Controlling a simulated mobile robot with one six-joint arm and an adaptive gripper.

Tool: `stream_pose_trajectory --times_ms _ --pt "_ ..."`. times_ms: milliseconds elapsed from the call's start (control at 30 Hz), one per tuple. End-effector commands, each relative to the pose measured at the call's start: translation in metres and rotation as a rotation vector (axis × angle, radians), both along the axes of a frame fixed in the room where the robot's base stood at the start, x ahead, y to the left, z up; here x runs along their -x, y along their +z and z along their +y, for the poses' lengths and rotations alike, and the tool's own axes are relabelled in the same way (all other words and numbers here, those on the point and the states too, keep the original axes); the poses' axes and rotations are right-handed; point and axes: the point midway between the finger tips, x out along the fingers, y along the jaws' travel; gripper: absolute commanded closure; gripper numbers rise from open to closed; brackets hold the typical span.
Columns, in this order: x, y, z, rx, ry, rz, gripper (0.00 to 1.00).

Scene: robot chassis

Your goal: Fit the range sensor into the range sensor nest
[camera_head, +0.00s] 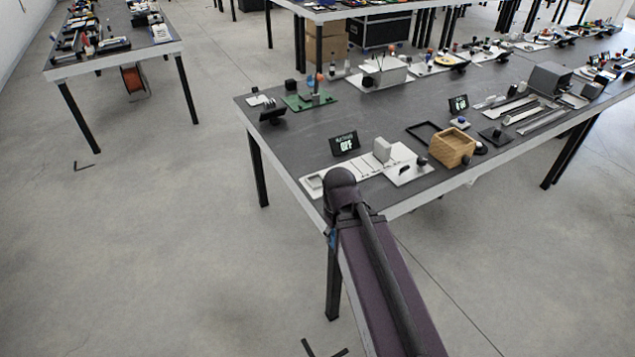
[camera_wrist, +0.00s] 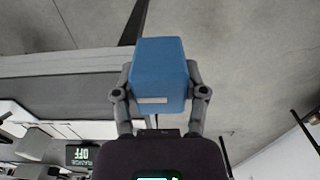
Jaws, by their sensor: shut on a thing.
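In the wrist view, my gripper (camera_wrist: 160,98) is shut on a blue box-shaped part with a pale label strip, which I take to be the range sensor (camera_wrist: 159,68). Its two fingers press on opposite sides. In the head view only a sliver of the blue part (camera_head: 332,238) shows beside my arm, by the table's near left corner; my gripper is mostly hidden there. I cannot pick out the range sensor nest for sure. A long white plate (camera_head: 312,184) with recesses lies on the table just behind my arm's end, partly covered by it.
A small black display reading OFF (camera_head: 344,143) stands behind the white plate. To the right are a grey upright block (camera_head: 382,150), a white plate with a black knob (camera_head: 406,172) and a wooden box (camera_head: 452,146).

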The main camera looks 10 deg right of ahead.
Motion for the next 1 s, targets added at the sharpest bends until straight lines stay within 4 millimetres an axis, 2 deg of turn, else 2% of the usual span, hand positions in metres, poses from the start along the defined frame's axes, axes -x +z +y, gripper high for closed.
stream_pose_trajectory --times_ms 267,367,733,833,1000 --pt "-0.008 0.001 -0.003 0.0 -0.005 0.0 0.92" --pt "-0.024 0.002 -0.005 0.001 -0.005 0.0 0.92" --pt "-0.113 0.008 -0.013 0.002 -0.006 -0.001 0.92" --pt "-0.126 0.009 -0.015 0.003 -0.006 -0.001 0.92" --pt "-0.132 0.009 -0.016 0.003 -0.006 -0.001 0.92"
